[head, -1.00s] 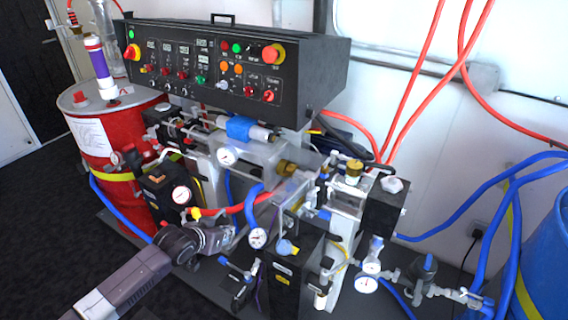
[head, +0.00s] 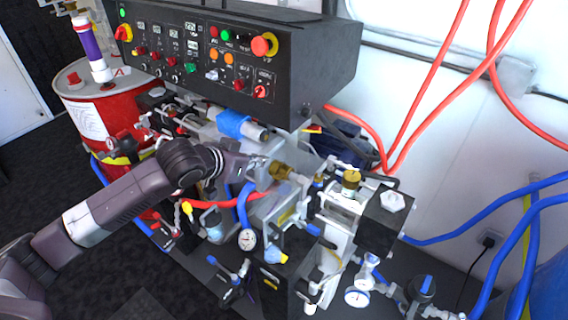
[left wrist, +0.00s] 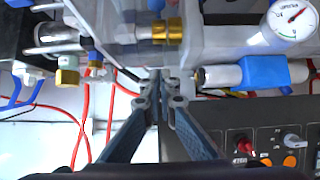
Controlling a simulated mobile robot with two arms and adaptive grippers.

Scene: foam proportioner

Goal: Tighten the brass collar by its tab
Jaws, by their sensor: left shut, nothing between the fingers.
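The brass collar (head: 281,171) sits on a horizontal pipe fitting near the middle of the machine. It also shows at the top of the left wrist view (left wrist: 174,31). I cannot make out its tab clearly. My left gripper (head: 258,167) is just left of the collar in the head view, with its arm coming in from the left. In the left wrist view its fingers (left wrist: 165,88) are shut and empty, below the collar in the picture and apart from it. My right gripper is not in view.
A black control panel (head: 237,62) hangs above the work area. A blue-sleeved cylinder (head: 235,124) lies behind my gripper. Gauges (head: 247,239), valves and blue hoses crowd the front. A red drum (head: 115,120) stands at left. Open floor (head: 60,200) lies front left.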

